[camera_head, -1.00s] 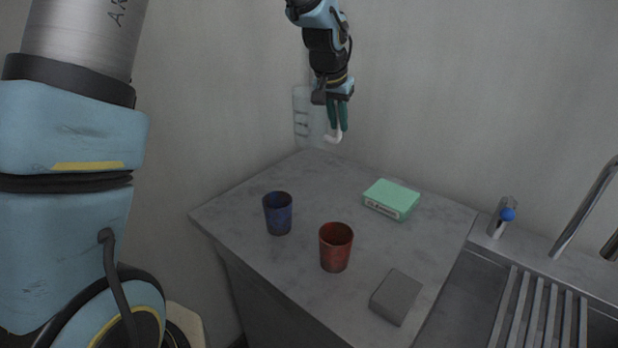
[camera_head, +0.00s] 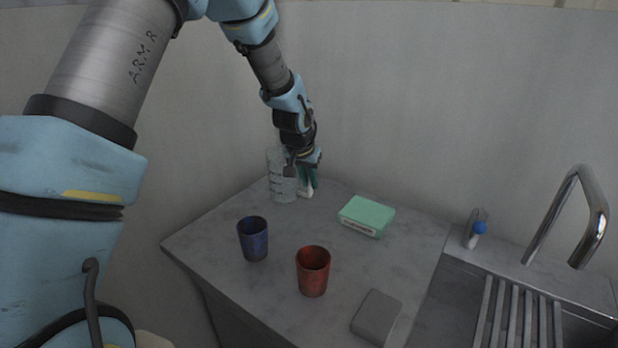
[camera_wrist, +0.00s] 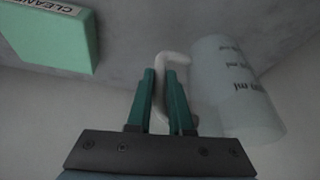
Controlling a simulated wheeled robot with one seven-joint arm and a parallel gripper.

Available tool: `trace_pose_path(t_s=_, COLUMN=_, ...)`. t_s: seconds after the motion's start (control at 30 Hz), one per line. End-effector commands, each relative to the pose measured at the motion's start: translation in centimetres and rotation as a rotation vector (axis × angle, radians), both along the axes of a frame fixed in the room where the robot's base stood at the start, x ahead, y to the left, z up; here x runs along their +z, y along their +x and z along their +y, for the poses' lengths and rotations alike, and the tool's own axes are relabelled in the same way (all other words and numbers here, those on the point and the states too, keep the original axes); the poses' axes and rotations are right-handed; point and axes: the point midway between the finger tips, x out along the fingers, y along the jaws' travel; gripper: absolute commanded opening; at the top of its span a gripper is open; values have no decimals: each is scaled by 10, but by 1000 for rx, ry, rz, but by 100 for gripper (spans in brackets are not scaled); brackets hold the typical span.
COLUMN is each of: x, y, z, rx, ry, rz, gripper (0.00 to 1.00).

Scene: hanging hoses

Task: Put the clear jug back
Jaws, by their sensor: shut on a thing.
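The clear jug (camera_head: 281,180) is at the far left corner of the grey worktop (camera_head: 215,222), upright, with dark volume marks on its side. In the wrist view the jug (camera_wrist: 234,88) is on the right, with its white handle (camera_wrist: 172,62) running between my fingers. My gripper (camera_head: 308,188) is shut on this handle, to the right of the jug's body. The green fingers show on both sides of the handle in the wrist view (camera_wrist: 165,95). The jug's base is at or very near the worktop; I cannot tell whether it touches.
A blue cup (camera_head: 253,240) and a red cup (camera_head: 312,272) stand nearer on the worktop. A mint-green box (camera_head: 366,216) lies right of the jug. A grey block (camera_head: 376,318) lies at the front.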

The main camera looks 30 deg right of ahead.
Motion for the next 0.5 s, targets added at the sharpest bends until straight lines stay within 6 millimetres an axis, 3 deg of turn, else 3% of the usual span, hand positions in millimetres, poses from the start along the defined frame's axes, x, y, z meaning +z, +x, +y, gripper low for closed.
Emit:
trace_pose_path(t_s=0.3, x=-3, y=0, z=0, rx=0, ry=-1, rz=-1, gripper=0)
trace_pose_path(t_s=0.33, x=-4, y=0, z=0, rx=0, ry=-1, rz=-1, gripper=20)
trace_pose_path(t_s=0.5, x=-3, y=0, z=0, rx=0, ry=-1, rz=-1, gripper=39)
